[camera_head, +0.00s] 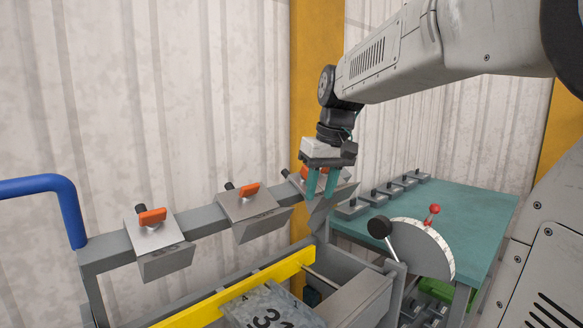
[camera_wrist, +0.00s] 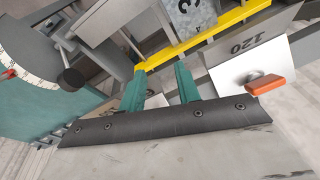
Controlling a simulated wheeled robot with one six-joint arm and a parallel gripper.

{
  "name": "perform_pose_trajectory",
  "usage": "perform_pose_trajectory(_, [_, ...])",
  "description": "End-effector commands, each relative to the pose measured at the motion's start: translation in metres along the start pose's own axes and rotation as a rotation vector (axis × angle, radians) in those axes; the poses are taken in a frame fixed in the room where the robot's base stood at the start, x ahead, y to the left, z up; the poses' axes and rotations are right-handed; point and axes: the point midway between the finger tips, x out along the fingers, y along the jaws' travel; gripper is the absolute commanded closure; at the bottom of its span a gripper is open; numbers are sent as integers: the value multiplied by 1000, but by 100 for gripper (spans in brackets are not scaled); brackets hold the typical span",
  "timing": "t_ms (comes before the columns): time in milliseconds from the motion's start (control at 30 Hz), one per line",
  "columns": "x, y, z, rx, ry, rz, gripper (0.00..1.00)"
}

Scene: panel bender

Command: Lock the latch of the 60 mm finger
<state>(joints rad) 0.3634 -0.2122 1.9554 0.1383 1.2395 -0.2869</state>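Three grey fingers with orange latches sit on the rail in the head view: a left finger (camera_head: 165,262), a middle finger (camera_head: 252,207) and a right finger (camera_head: 325,205). The left latch (camera_head: 152,217) and middle latch (camera_head: 249,190) are plain to see. The right latch (camera_head: 305,172) is partly hidden behind my gripper (camera_head: 321,188). My gripper points down at the right finger, its teal fingertips apart. The wrist view shows my gripper (camera_wrist: 160,88) open, beside a finger marked 120 (camera_wrist: 240,42) with its orange latch (camera_wrist: 267,85). I cannot read a 60 mark.
A yellow bar (camera_head: 240,290) runs in front of the rail (camera_head: 205,222), with a numbered plate (camera_head: 270,310) below. A round dial (camera_head: 425,245) with a black-knobbed lever and red knob stands right. A teal table (camera_head: 460,210) holds several grey blocks. A blue tube (camera_head: 65,200) is at left.

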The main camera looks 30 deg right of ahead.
Motion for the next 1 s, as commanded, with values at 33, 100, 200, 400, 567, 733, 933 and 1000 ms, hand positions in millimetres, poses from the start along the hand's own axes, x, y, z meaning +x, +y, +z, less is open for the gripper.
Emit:
perform_pose_trajectory(33, [-11, 15, -29, -23, 32, -5, 67])
perform_pose_trajectory(100, [-28, 28, -61, -79, 81, -11, 67])
perform_pose_trajectory(200, [-55, 32, -92, -181, 151, -9, 67])
perform_pose_trajectory(400, [-69, 26, -101, -307, 189, -5, 67])
perform_pose_trajectory(567, [-48, 26, -104, -311, 186, -5, 67])
perform_pose_trajectory(733, [-21, 24, -109, -311, 187, -5, 67])
perform_pose_trajectory(933, [0, 24, -113, -310, 188, -4, 67])
perform_pose_trajectory(1000, [3, 24, -114, -310, 189, -3, 67])
